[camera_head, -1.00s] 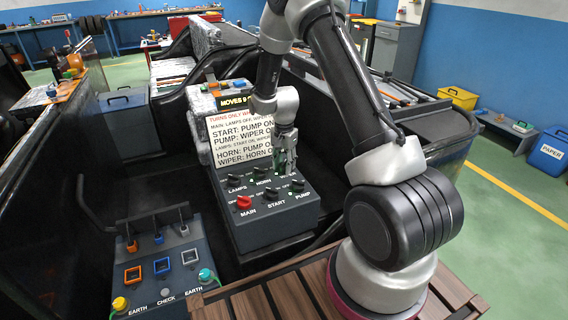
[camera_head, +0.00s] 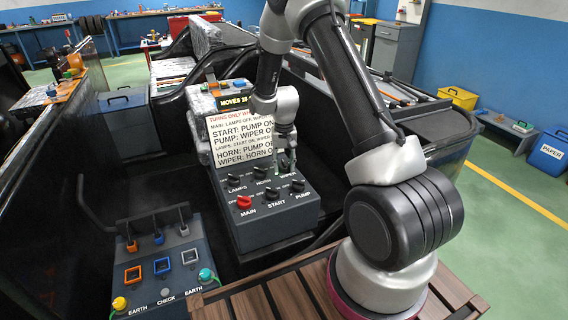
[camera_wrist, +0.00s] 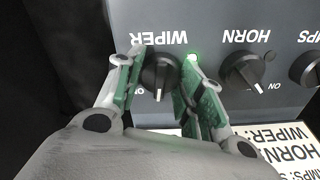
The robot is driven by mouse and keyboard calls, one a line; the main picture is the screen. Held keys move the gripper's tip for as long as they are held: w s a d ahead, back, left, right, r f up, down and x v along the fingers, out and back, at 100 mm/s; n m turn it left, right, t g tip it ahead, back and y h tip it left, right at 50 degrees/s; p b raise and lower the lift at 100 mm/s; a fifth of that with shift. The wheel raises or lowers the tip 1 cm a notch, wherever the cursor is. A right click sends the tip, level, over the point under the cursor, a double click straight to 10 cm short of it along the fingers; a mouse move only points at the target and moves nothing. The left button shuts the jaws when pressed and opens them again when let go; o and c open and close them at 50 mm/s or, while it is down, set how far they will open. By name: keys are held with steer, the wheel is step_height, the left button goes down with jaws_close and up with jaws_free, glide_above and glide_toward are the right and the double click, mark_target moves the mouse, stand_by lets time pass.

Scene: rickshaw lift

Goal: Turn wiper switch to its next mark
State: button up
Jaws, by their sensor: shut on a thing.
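The wiper switch (camera_wrist: 160,73) is a round black knob on the dark grey panel (camera_wrist: 215,20), under the WIPER label, upside down in the wrist view. A small green lamp (camera_wrist: 193,57) is lit beside it. My gripper (camera_wrist: 165,85) has its green-padded fingers on both sides of the knob and is shut on it. The knob's pointer runs roughly up and down in that view. In the head view my gripper (camera_head: 285,165) reaches down to the panel's back right corner and hides the wiper switch.
The horn switch (camera_wrist: 243,70) is close beside the wiper switch. The lamps (camera_head: 234,178), start (camera_head: 270,193) and pump (camera_head: 297,186) switches and the red main switch (camera_head: 244,202) share the panel. A rule sign (camera_head: 240,140) stands behind it, below a moves display (camera_head: 233,102).

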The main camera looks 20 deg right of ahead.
mark_target(284, 162)
steer(key=n, duration=0.5)
steer(key=shift+n, duration=0.3)
steer(key=n, duration=0.4)
steer(key=shift+n, duration=0.7)
steer(key=o, duration=1)
step_height(284, 162, up, 12)
steer(key=shift+r, duration=0.1)
